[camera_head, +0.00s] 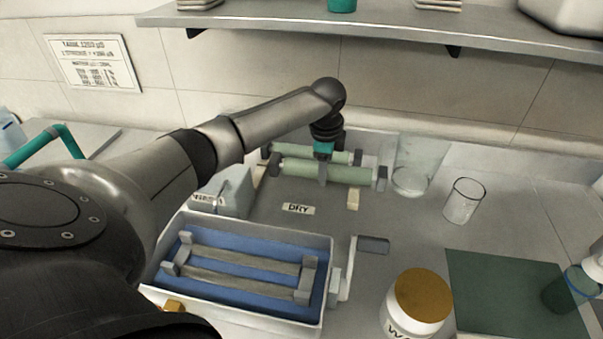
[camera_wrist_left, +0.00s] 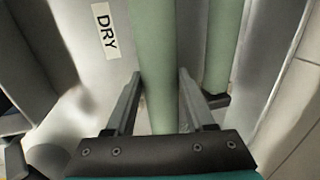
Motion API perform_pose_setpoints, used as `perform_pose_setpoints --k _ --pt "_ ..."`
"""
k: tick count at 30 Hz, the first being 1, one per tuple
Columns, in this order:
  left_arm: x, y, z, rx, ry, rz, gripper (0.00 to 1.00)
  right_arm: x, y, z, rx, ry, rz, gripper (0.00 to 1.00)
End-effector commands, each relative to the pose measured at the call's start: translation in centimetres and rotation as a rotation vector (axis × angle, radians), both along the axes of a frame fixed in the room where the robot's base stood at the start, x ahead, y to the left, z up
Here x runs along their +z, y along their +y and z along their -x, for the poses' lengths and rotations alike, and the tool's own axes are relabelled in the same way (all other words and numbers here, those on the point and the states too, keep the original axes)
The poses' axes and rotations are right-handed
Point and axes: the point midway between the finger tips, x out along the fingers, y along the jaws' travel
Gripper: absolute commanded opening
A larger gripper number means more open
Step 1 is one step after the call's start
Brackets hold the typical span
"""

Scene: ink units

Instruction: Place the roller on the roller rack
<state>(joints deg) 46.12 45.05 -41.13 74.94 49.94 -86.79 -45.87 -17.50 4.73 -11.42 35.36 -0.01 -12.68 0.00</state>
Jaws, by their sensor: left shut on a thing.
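Two pale green rollers lie side by side behind the DRY label. My left gripper (camera_head: 323,176) reaches down from above and is shut on the front roller (camera_head: 350,176) near its middle. In the left wrist view its fingers (camera_wrist_left: 160,78) stand on both sides of this roller (camera_wrist_left: 157,45). The rear roller (camera_head: 338,157) runs parallel and also shows in the left wrist view (camera_wrist_left: 222,45). Grey end pieces, which look like the roller rack (camera_head: 382,178), stand at the rollers' ends. I cannot tell whether the front roller rests on them. My right gripper is not in view.
A white tray (camera_head: 328,250) with a blue bed and grey bars stands in front. The DRY label (camera_head: 298,209) lies between. Clear glass vessels (camera_head: 464,200) stand at right. A jar with an ochre lid (camera_head: 423,294) and a dark green mat (camera_head: 500,285) are at front right. A shelf (camera_head: 400,25) hangs above.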

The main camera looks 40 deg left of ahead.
Motion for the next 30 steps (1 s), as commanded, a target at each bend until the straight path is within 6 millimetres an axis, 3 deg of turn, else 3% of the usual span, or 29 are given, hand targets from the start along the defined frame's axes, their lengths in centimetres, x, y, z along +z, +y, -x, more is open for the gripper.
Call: perform_pose_setpoints --k 4,14,21,30 --pt "0.0 3.0 1.0 0.002 -0.002 -0.002 0.0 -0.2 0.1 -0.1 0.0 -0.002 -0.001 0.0" --pt "0.1 5.6 2.0 0.003 -0.002 -0.002 0.0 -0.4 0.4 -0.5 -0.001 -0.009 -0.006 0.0" --pt "-3.5 5.6 2.0 -0.001 -0.001 0.0 0.0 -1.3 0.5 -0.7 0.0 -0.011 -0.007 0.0" --pt "-3.5 5.6 2.0 0.0 -0.002 0.0 0.0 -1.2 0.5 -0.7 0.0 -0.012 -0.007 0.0"
